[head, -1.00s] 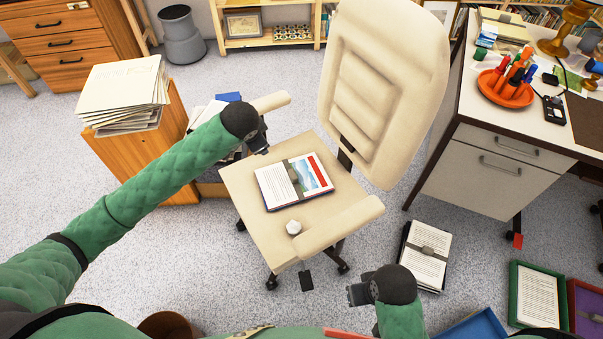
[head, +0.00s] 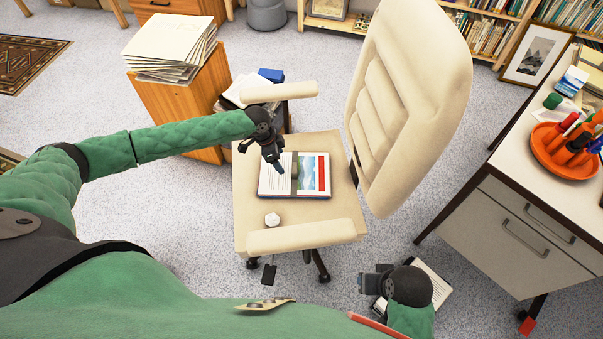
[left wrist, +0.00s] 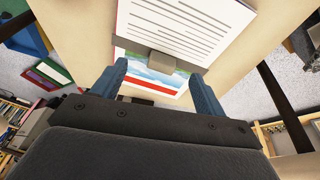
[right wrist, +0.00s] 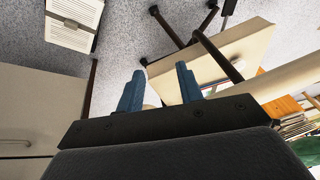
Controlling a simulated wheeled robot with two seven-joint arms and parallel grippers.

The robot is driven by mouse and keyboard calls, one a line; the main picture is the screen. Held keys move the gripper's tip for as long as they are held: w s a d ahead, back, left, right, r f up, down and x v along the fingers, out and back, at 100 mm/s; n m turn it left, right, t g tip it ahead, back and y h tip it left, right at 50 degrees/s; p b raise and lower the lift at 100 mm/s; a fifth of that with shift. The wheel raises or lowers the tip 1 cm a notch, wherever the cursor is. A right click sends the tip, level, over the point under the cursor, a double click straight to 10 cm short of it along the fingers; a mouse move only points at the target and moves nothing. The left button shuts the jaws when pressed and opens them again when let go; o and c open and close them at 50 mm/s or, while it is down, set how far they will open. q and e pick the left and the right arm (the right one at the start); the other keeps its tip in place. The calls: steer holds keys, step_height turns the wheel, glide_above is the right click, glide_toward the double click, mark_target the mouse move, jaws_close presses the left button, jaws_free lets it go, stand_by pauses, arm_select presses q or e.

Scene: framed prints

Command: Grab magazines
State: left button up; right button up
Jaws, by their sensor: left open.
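A bundle of magazines (head: 312,172) lies on the beige chair seat (head: 300,222), with white text pages, a blue picture, a red strip and a grey band. My left gripper (head: 260,160) is open and empty above its left side. In the left wrist view the bundle (left wrist: 185,28) shows between and beyond the open fingers (left wrist: 160,72). My right gripper's fingers (right wrist: 159,75) are apart and hold nothing.
The chair's armrests (head: 300,238) and tall backrest (head: 405,95) flank the bundle. A desk (head: 525,215) stands right. A wooden cabinet (head: 180,105) bears stacked folders (head: 170,48).

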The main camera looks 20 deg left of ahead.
mark_target(294, 168)
arm_select(q)
steer(key=d+f, duration=0.1)
steer(key=w+d+m+h, duration=0.1)
steer(key=shift+d+f+t, duration=0.3)
steer(key=shift+f, duration=0.1)
steer(key=p+x, duration=0.1)
steer(key=x, duration=0.3)
steer(key=shift+w+a+p, duration=0.1)
steer(key=shift+w+p, duration=0.25)
steer(key=shift+f, duration=0.55)
arm_select(e)
steer(key=r, duration=0.1)
steer(key=d, duration=0.1)
steer(key=d+r, duration=0.1)
steer(key=shift+s+r+g+h, duration=0.3)
steer(key=shift+s+r, duration=0.05)
arm_select(q)
steer(key=shift+c, duration=0.4)
jaws_close()
